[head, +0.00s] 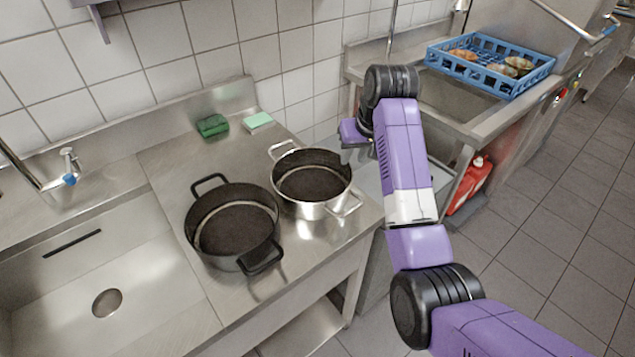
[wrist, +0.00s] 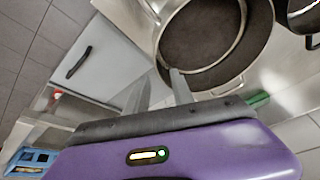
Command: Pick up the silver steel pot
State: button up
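The silver steel pot (head: 308,209) stands upright on the steel counter, close to its right end, with two side handles and a dark inside. In the wrist view the same pot (wrist: 208,32) lies ahead of the fingers. My gripper (head: 356,154) is above and just right of the pot, near its right rim. In the wrist view its two fingers (wrist: 159,74) are apart with nothing between them. One fingertip overlaps the pot's rim in that picture; I cannot tell whether it touches.
A black pot (head: 246,262) stands left of the silver one, very close to it. Dark green (head: 212,126) and light green (head: 258,121) sponges lie behind. A sink basin (head: 105,265) is at left. A blue crate (head: 490,65) and red canister (head: 470,184) are at right.

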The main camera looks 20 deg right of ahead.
aim_at(348, 179)
jog(key=shift+p+x, duration=0.7)
jog(key=shift+x, duration=3.15)
jog(key=shift+s+d, duration=0.15)
grip_shut()
